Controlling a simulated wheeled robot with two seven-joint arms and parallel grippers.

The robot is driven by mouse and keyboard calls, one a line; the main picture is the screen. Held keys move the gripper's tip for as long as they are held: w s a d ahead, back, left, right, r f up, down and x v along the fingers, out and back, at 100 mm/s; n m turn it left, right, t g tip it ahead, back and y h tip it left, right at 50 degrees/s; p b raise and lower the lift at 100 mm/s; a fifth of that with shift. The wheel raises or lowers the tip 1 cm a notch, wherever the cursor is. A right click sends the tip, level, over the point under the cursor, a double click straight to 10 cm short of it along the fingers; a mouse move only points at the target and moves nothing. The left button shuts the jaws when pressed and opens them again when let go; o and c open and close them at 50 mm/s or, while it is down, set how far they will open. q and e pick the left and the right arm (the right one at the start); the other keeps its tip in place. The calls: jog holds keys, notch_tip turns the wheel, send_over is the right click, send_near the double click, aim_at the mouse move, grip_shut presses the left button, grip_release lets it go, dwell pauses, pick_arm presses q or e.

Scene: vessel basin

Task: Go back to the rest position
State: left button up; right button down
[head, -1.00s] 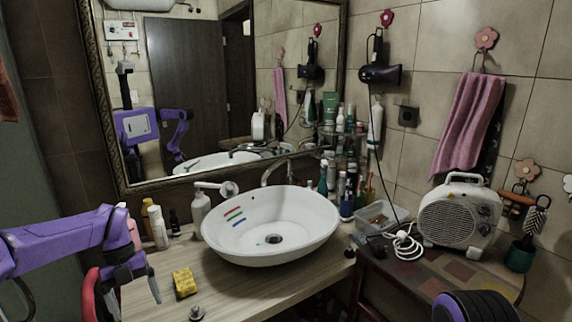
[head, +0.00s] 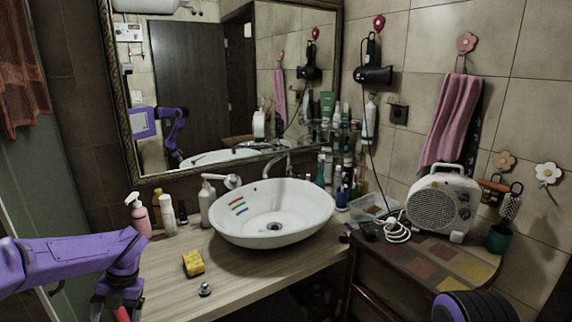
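My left arm comes in from the left. Its gripper (head: 117,303) points down at the left end of the counter, to the left of the yellow sponge (head: 193,264) and apart from it. The fingertips are cut off or hard to make out, and something red shows right by them; I cannot tell whether it is held. Of my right arm only a purple and black link shows at the bottom right; its gripper is out of view. The white basin (head: 270,238) stands on the counter with red, green and blue marks inside its wall.
A pink spray bottle (head: 138,215) and a white bottle (head: 167,215) stand behind the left arm. A stopper (head: 205,290) lies in front of the sponge. A fan heater (head: 440,203) and plastic box (head: 373,208) sit on the side table (head: 430,262). The mirror backs the counter.

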pick_arm(q)
jog(key=s+d+f+m+t+y+b, duration=0.1)
jog(key=s+d+f+m+t+y, duration=0.25)
jog(key=f+m, duration=0.7)
jog(key=s+d+f+m+t+y+b, duration=0.1)
jog(key=s+d+f+m+t, duration=0.3)
jog(key=s+f+m, duration=0.6)
jog(key=s+d+f+m+h+b, duration=0.1)
jog(key=s+f+m+h, duration=0.1)
jog(key=s+m, duration=0.3)
jog(key=s+d+f+m+g+h+b, duration=0.1)
jog(key=s+f+m, duration=0.3)
jog(key=s, duration=0.9)
jog(key=shift+s+d+f+m+h, duration=0.35)
jog(key=shift+d+m+h, duration=0.25)
jog(key=shift+m, duration=0.35)
jog(key=shift+g, duration=0.25)
